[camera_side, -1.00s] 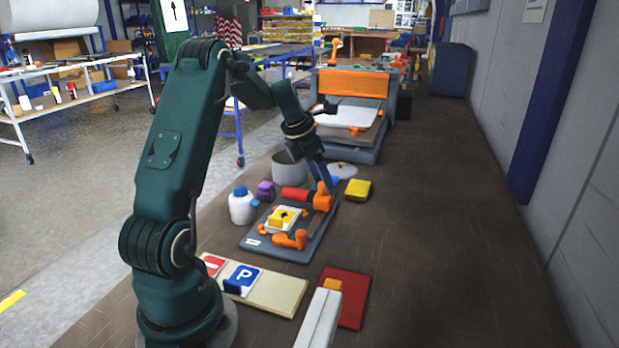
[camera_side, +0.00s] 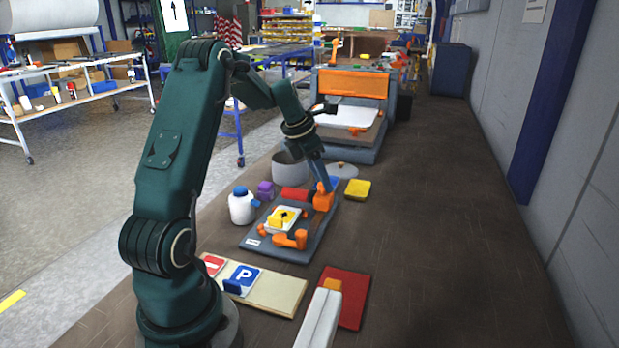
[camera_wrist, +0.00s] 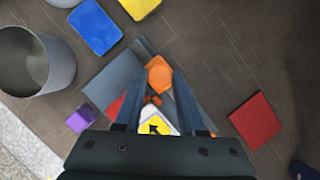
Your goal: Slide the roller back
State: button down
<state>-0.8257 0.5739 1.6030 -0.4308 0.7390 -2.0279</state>
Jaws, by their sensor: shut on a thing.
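The red roller (camera_side: 295,194) lies across the far end of the dark grey board (camera_side: 275,251), with an orange block-shaped end (camera_side: 323,198) at its right. My gripper (camera_side: 324,188) is shut on that orange end. In the wrist view the orange end (camera_wrist: 158,74) sits between my two fingers, and only a bit of the red roller (camera_wrist: 115,108) shows beside the left finger. A white plate with a yellow arrow sign (camera_side: 282,218) lies on the board in front of the roller, with an orange clamp (camera_side: 290,239) nearer the side camera.
Left of the board stand a white bottle (camera_side: 241,206) and a purple block (camera_side: 265,190). Behind are a grey bin (camera_side: 289,168) and a yellow pad (camera_side: 358,189). A sign panel (camera_side: 270,291) and red plate (camera_side: 353,312) lie in front. The right side is clear.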

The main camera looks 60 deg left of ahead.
dwell(0.8)
jog(key=shift+w+a+r, duration=0.1)
jog(key=shift+w+a, duration=1.55)
jog(key=c, duration=0.5)
grip_release()
jog(key=v, duration=0.5)
jog(key=shift+d, duration=0.15)
